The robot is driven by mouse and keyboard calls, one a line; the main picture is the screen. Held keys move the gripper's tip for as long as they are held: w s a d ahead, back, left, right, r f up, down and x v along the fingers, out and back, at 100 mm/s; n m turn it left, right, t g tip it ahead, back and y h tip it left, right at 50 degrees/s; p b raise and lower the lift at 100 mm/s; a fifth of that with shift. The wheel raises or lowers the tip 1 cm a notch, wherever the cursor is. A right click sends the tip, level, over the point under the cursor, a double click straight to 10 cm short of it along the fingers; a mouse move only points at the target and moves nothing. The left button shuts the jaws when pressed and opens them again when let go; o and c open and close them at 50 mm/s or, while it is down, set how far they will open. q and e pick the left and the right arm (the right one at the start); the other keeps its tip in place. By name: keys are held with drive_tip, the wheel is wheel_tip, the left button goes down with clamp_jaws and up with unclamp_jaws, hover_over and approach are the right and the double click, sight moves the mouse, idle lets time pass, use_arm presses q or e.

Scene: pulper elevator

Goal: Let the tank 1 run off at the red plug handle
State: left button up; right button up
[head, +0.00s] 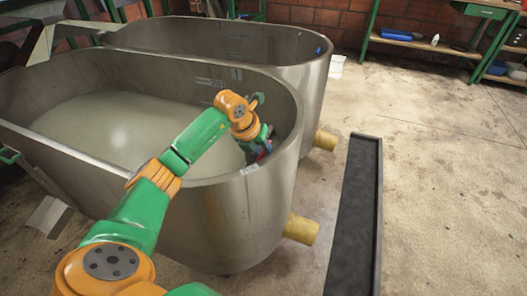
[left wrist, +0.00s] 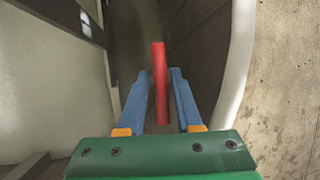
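The near steel tank (head: 235,215) holds pale, cloudy liquid (head: 95,125). My left arm reaches over its rim, and my left gripper (head: 265,146) is inside at the right end, by the wall. In the left wrist view, the red plug handle (left wrist: 160,85) stands between the blue fingers of my left gripper (left wrist: 159,75). The fingers are apart, with a gap visible on both sides of the handle. In the head view the handle is mostly hidden by the gripper, and the plug's lower end cannot be made out. My right gripper is not in view.
A second steel tank (head: 318,85) stands behind. Yellow outlet stubs (head: 301,229) stick out of the tanks toward a dark floor channel (head: 357,215). The tank rim (left wrist: 238,70) is close to the right of the gripper. The concrete floor (head: 450,190) at right is clear.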

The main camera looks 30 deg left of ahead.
use_arm(q)
clamp_jaws()
drive_tip(key=shift+r, duration=0.1)
idle(1.2)
